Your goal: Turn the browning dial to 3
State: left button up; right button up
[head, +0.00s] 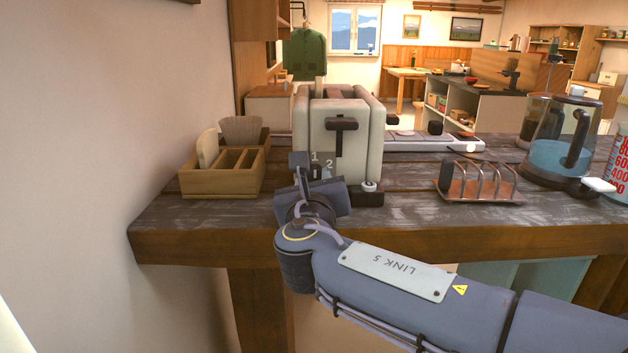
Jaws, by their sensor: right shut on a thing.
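The cream toaster (368,140) stands upright on the dark wooden counter, its black lever (341,126) high on the near end. The browning dial (316,172) is low on that end, mostly hidden by my right gripper. The marks 1 and 2 show on a grey plate above and right of it; other marks and the dial's pointer are hidden, so I cannot read its setting. My right gripper (304,172) is at the toaster's near face, shut on the dial, with its fingertips partly hidden by its own body. My left gripper is not in view.
A wooden divided box (222,182) stands left of the toaster. A metal toast rack (478,184), a glass kettle (556,143) and a measuring jug (618,165) stand to the right. The counter's front edge (400,235) is below the toaster.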

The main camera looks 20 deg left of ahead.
jog(key=shift+m, duration=0.4)
jog(key=m+b, duration=0.2)
jog(key=m, duration=0.1)
jog(key=shift+d+m+g+b, duration=0.1)
jog(key=shift+m+g+b, duration=0.35)
jog(key=shift+m, duration=1.05)
jog(key=o, duration=1)
